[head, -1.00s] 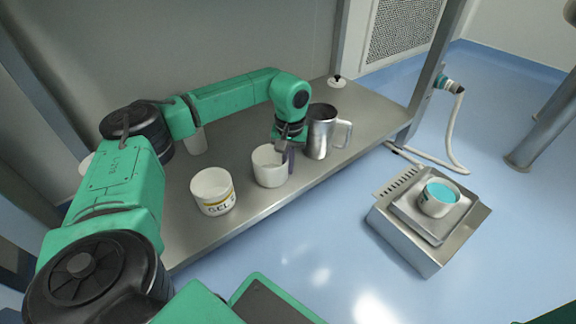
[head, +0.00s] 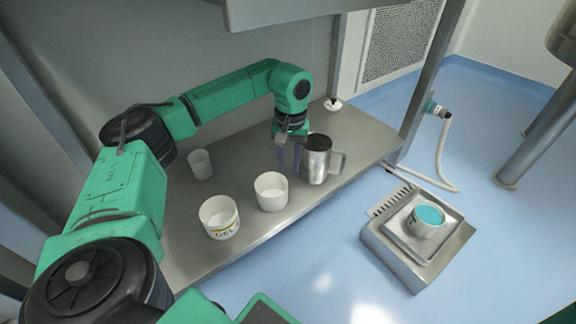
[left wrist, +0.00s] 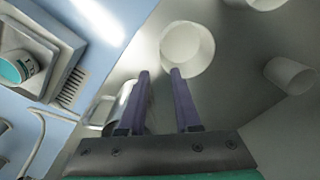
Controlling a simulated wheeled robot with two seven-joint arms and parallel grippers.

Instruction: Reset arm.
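My left gripper (head: 289,172) is over the metal shelf, its two purple fingers apart with nothing between them. The left wrist view also shows the gripper (left wrist: 159,72) open. A plain white cup (head: 271,195) stands upright just in front and to the left of the fingers; in the left wrist view the cup (left wrist: 187,50) lies just beyond the fingertips. A metal jug (head: 315,165) stands close to the right of the gripper. My right gripper is not in view.
A scale (head: 387,252) with a blue-filled cup (head: 428,224) is on the right. An upright post (head: 427,85) stands at the shelf's right end.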

